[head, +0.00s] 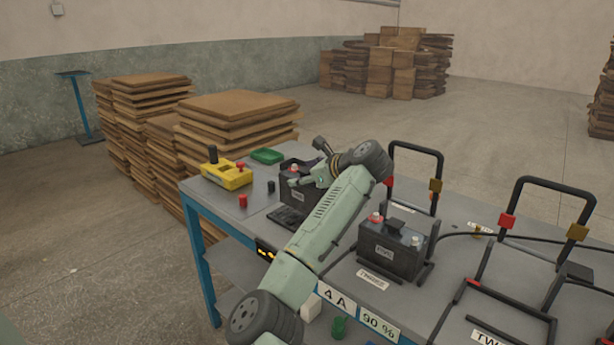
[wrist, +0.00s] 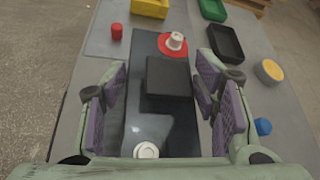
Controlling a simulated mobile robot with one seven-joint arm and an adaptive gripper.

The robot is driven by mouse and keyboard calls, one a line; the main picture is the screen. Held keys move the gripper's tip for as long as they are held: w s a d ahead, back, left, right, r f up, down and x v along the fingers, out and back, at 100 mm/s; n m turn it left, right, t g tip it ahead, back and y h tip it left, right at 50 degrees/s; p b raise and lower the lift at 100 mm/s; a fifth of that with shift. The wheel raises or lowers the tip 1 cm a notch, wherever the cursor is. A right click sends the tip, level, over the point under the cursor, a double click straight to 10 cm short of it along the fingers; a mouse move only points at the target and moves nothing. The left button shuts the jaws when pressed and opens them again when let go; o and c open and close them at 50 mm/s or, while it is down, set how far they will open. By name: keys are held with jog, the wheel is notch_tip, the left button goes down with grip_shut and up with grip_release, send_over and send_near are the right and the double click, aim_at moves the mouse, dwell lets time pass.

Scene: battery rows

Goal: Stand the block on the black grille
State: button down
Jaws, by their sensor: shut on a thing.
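The block looks to be a black battery (head: 298,196) with a pale label, upright at the left part of the table in the head view. In the wrist view the battery (wrist: 158,115) shows from above, with a red-ringed terminal, a white terminal and a raised black middle. My gripper (wrist: 163,80) is shut on it, with purple pads along both long sides. In the head view my gripper (head: 309,167) is at the battery's top. The black grille (head: 286,217) appears to be the flat dark ridged piece before the battery. I cannot tell if the battery touches the table.
A yellow box (head: 226,175), a green tray (head: 267,156) and a red cap (head: 243,201) lie to the left. Another battery (head: 389,252) stands in a black frame to the right. An empty frame (head: 499,296) is farther right. Stacked boards (head: 239,108) stand behind the table.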

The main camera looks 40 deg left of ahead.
jog(key=shift+f+p, duration=0.5)
jog(key=shift+f, duration=0.95)
jog(key=c, duration=0.6)
grip_release()
jog(key=shift+f, duration=0.3)
jog(key=shift+d+r, duration=0.1)
jog(key=b+v, duration=0.1)
jog(key=v, duration=1.1)
